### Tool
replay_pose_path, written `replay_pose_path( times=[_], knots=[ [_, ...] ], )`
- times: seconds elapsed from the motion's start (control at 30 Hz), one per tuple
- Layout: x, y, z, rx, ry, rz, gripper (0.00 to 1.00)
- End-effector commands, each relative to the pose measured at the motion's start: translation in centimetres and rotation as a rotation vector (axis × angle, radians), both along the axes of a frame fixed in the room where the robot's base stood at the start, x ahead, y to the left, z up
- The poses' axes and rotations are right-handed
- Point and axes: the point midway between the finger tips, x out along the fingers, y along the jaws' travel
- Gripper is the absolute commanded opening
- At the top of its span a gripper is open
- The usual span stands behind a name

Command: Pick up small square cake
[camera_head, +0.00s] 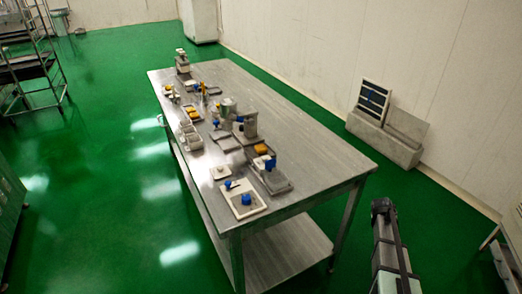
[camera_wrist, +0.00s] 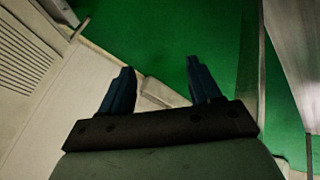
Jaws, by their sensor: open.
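My gripper (camera_wrist: 160,82) shows in the wrist view with its two dark blue fingers wide apart and nothing between them. It points at the green floor and the wall side, away from the tabletop items. In the head view the small square cake cannot be told for sure among the small items on the steel table (camera_head: 310,152). A yellow-orange piece (camera_head: 261,149) lies near the middle of the table, and more yellow-orange pieces (camera_head: 192,112) lie farther back on the left. A small pale square item (camera_head: 220,172) lies near the table's left edge.
A pale board with blue items (camera_head: 242,200) lies at the near left table corner. White containers (camera_head: 190,135) and a grey metal device (camera_head: 246,125) stand behind it. The table's right side is clear. A wheeled rack (camera_head: 35,60) stands far left; panels lean by the wall (camera_head: 375,100).

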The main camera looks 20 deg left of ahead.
Motion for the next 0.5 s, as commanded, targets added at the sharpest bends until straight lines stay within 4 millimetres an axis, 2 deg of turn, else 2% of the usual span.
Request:
replay_pose_path(
  times=[0.03, 0.2, 0.37, 0.5],
  knots=[
    [2.6, -0.5, 2.2, -0.016, -0.042, 0.008, 0.63],
    [8.8, -1.8, 9.6, -0.073, -0.171, 0.037, 0.63],
    [13.7, -2.1, 16.9, -0.119, -0.276, 0.066, 0.63],
    [17.0, -0.5, 22.8, -0.137, -0.341, 0.095, 0.63]
  ],
)
